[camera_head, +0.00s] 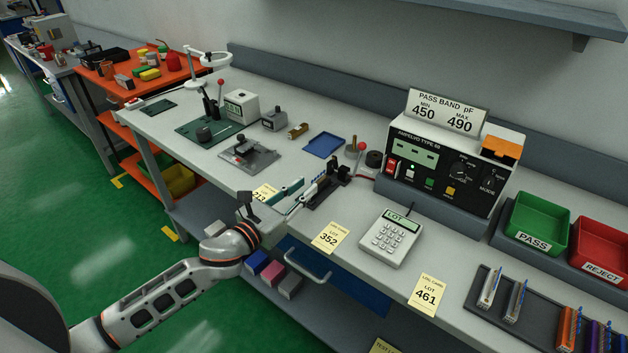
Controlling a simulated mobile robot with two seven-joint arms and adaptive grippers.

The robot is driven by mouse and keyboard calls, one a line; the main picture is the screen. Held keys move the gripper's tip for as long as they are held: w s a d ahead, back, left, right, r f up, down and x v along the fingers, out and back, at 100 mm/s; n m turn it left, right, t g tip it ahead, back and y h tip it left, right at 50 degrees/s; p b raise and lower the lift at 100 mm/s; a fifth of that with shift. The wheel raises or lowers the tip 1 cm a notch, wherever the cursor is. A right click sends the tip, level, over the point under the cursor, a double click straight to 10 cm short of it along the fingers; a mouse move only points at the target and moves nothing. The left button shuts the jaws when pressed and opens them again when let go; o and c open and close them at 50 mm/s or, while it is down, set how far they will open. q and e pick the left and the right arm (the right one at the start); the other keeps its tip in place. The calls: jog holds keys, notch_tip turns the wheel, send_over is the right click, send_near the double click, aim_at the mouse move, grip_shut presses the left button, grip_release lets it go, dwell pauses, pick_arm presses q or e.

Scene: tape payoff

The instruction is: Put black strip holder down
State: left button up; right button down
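A black strip-like holder (325,189) with upright black parts is near the front edge of the grey bench, just beyond my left gripper. My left gripper (303,193) reaches in from the lower left, over the bench edge, with its grey-green finger pads pointing at this holder. The pads lie close to the holder's near end. Whether they touch or clasp it is too small to tell. My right gripper is out of view.
A meter box (452,168) stands behind, right of the holder. A keypad (390,237) and yellow lot cards (331,237) lie along the front. Green (537,222) and red (600,250) bins and a dark rack (535,318) of strips are at right. A blue tray (323,145) lies behind.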

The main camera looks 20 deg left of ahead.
pick_arm(q)
jog(key=shift+b+v, duration=0.3)
jog(key=shift+v, duration=2.4)
jog(key=shift+s+a+n+y, duration=0.15)
jog(key=shift+n+y, duration=0.15)
jog(key=shift+n, duration=0.4)
jog(key=s+a+f+n+g+y, duration=0.35)
jog(key=s+n, duration=0.35)
jog(key=n, duration=0.3)
jog(key=s+a+f+n+g+y, duration=0.3)
jog(key=s+a+f+n, duration=0.15)
jog(key=s+n, duration=0.5)
jog(key=s+a+f+n+g+y, duration=0.35)
jog(key=s+n, duration=0.25)
jog(key=n, duration=0.6)
jog(key=w+d+f+n+t+h, duration=0.2)
jog(key=d+f+h, duration=0.5)
jog(key=d+f, duration=0.7)
jog(key=shift+d+n+t, duration=0.35)
jog(key=shift+d+t, duration=0.4)
jog(key=shift+t, duration=0.15)
